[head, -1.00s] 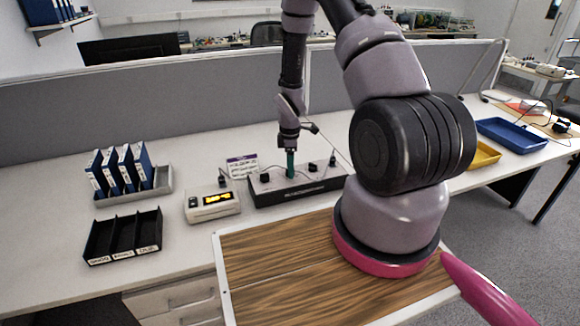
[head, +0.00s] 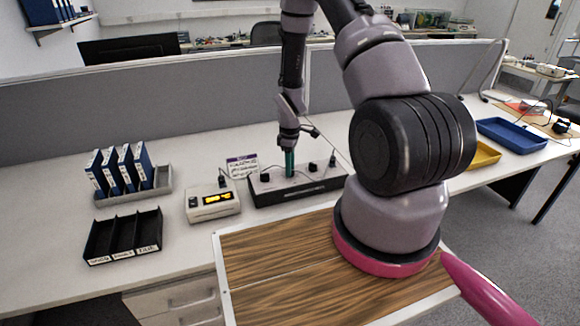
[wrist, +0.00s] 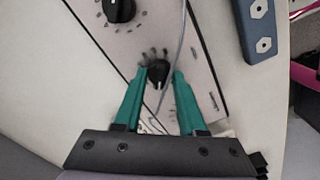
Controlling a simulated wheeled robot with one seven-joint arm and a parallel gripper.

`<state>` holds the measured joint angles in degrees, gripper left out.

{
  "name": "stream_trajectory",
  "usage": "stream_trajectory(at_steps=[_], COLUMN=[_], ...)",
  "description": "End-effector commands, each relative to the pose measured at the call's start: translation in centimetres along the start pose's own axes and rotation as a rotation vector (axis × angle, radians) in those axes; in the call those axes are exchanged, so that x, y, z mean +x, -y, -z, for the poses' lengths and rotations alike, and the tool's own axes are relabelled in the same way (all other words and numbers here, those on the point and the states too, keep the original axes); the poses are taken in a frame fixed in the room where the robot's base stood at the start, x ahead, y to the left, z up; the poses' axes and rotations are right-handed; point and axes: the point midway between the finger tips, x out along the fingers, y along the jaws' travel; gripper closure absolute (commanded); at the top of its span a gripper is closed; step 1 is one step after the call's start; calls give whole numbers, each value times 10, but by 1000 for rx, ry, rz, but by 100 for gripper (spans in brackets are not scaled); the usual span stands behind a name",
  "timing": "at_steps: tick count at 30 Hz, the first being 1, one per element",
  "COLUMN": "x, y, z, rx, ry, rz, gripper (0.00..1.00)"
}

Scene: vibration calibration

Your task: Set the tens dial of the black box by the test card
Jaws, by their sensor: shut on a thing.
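The black box (head: 262,200) stands on the bench, with a pale top face carrying several black knobs. My gripper (head: 290,172) points down at it, its teal fingers over the second knob from the left. In the wrist view my gripper (wrist: 160,76) is shut on a small black dial knob (wrist: 157,75), one finger at each side. Faint marks ring that knob; I cannot read them or tell its setting. A larger knob (wrist: 120,8) shows at the upper left. The test card (head: 242,166), white with a purple header, stands behind the box; its writing is too small to read.
A pale meter (head: 212,207) with a lit amber readout stands left of the box. A black divided tray (head: 123,240) and a grey rack with blue binders (head: 124,168) are farther left. A thin grey cable (wrist: 178,45) runs close by the fingers.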

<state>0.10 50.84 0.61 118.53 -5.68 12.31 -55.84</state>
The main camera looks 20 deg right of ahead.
Motion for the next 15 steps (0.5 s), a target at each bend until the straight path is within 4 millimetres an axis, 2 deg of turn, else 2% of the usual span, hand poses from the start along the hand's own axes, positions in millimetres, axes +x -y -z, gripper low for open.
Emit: stream_trajectory(at_steps=[15], x=[0], y=[0], z=[0], rx=[493], ry=[-1], rz=[-1], gripper=[100])
